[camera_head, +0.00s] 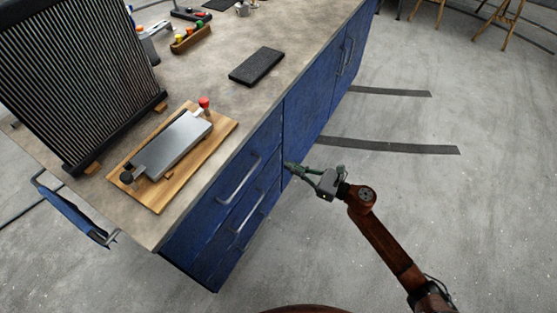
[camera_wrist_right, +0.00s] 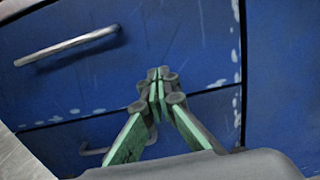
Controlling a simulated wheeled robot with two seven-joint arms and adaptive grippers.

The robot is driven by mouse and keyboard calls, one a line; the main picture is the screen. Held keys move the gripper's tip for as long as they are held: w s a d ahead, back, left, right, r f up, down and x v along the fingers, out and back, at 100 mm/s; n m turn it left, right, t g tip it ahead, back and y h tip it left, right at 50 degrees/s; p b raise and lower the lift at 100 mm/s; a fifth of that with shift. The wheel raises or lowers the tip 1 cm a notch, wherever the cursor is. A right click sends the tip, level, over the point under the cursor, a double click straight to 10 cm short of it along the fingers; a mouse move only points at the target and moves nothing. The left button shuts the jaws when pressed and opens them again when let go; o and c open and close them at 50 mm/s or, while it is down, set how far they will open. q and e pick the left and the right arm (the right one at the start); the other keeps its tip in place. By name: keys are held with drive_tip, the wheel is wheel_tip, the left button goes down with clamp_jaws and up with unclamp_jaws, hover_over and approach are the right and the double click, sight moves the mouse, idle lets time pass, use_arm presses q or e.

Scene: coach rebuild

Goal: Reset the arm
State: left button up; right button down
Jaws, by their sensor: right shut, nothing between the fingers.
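My right gripper (camera_head: 291,168) is in front of the blue cabinet (camera_head: 308,108), at the level of its drawers, with the rust-brown right arm reaching in from the lower right. Its green fingers are shut and hold nothing. In the right wrist view the fingertips (camera_wrist_right: 158,88) meet in front of blue drawer fronts. I cannot tell whether they touch the cabinet. My left gripper is not in view.
On the worktop (camera_head: 215,85) are a finned radiator (camera_head: 80,75), a wooden board (camera_head: 160,195) with a grey metal block (camera_head: 172,145), and a black pad (camera_head: 257,66). Drawer handles (camera_head: 238,180) jut out left of my gripper. The floor (camera_head: 470,210) to the right is clear.

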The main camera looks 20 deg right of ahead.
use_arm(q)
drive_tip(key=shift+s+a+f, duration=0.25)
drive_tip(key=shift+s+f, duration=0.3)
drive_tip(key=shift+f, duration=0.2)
use_arm(e)
drive_tip(key=v, duration=0.4)
drive_tip(key=shift+s+d, duration=0.25)
drive_tip(key=shift+d, duration=0.1)
